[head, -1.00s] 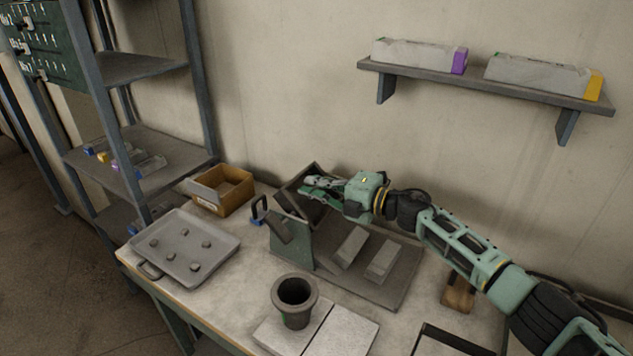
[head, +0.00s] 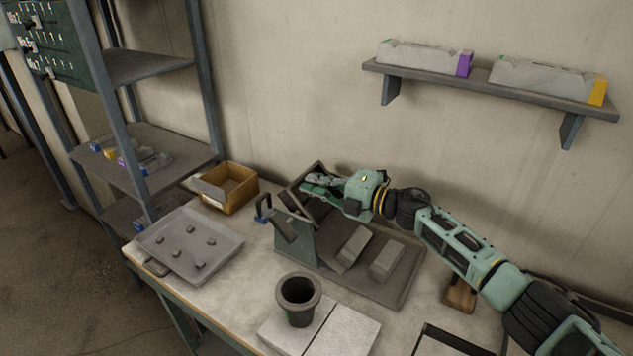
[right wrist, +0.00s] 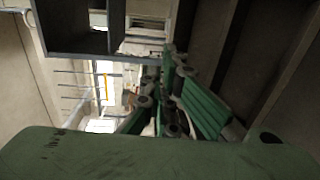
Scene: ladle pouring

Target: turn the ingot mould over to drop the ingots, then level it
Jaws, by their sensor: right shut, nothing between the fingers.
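The ingot mould (head: 321,168) is a dark, box-like frame, tilted on its stand at the back of the bench. A green upright plate (head: 298,244) of the stand is in front of it. Two grey ingots, one on the left (head: 353,245) and one on the right (head: 388,258), lie apart on the dark base plate (head: 378,291). My right gripper (head: 308,181) is shut and empty at the mould's frame, hiding part of it; I cannot tell if they touch. In the right wrist view its fingers (right wrist: 160,100) are together. My left gripper is not in view.
A wall shelf (head: 488,87) hangs above.

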